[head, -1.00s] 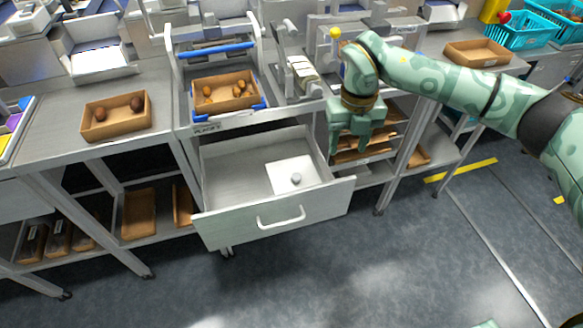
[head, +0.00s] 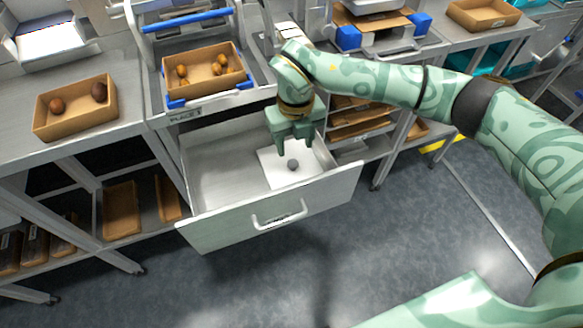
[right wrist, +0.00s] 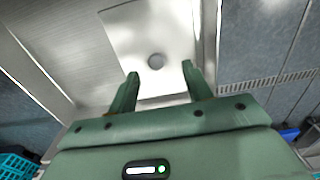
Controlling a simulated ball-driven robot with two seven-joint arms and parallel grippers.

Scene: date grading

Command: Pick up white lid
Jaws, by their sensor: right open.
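The white lid (head: 273,168) is a flat square plate with a small grey knob (head: 292,164). It lies in the right part of the open drawer (head: 215,178). My right gripper (head: 293,142) is above the lid, pointing down, open and empty. In the right wrist view the lid (right wrist: 135,35) lies beyond the fingertips, and its round knob (right wrist: 156,61) shows between the two open fingers (right wrist: 160,80), apart from them. My left gripper is not in view.
The drawer's front panel with its handle (head: 279,216) sticks out over the floor. A cardboard tray with dates (head: 205,89) stands on the bench above the drawer. Another tray with two dates (head: 75,120) stands at left. The rest of the drawer is empty.

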